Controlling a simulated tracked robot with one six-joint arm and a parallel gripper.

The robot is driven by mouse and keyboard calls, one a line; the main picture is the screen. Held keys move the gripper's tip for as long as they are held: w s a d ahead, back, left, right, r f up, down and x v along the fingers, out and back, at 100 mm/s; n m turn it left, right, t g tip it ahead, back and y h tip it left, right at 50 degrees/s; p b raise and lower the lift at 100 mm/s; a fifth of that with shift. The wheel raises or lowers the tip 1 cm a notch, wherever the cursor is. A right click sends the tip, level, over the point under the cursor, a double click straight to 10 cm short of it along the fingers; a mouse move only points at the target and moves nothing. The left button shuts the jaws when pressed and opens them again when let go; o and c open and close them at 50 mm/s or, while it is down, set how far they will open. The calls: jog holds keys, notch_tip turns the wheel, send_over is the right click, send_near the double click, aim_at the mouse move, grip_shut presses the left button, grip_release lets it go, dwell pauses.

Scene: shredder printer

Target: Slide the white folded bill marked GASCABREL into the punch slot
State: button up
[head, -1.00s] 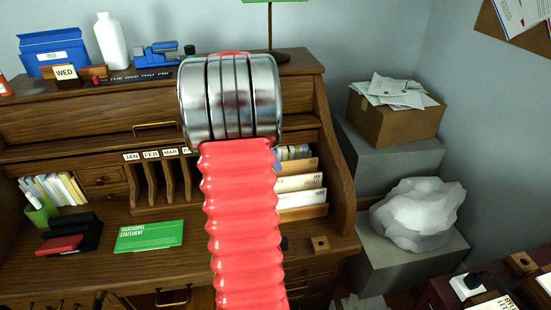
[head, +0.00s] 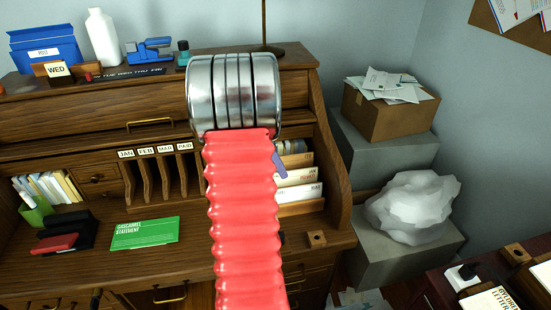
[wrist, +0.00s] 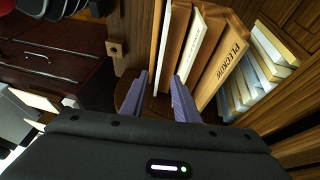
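Two white papers with print (head: 299,193) stand between tan dividers in a rack on the right of the desk. The print is too small to read GASCABREL. My gripper (wrist: 165,85) is open, its two purple fingers pointing into this rack by a white sheet (wrist: 160,50) and a second white paper (wrist: 190,48). I cannot tell whether a sheet lies between the fingertips. In the head view my arm hides most of the gripper; one purple finger (head: 280,164) shows beside the rack. I cannot identify the punch slot for sure; a blue desk tool (head: 150,50) stands on the desk top.
A green card reading GASCABREL STATEMENT (head: 145,232) lies on the desk, right of a black and red item (head: 62,238). A wooden block with a hole (head: 317,239) sits at the desk's right edge.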

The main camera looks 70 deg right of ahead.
aim_at(291, 188)
jog(key=x, duration=0.8)
jog(key=shift+s+f, duration=0.15)
jog(key=shift+f, duration=0.2)
jog(key=shift+c, duration=0.7)
grip_shut()
jog(key=shift+r, duration=0.25)
jog(key=shift+r, duration=0.7)
jog(key=shift+r, duration=0.2)
notch_tip(291, 188, up, 7)
jog(key=shift+f, duration=0.1)
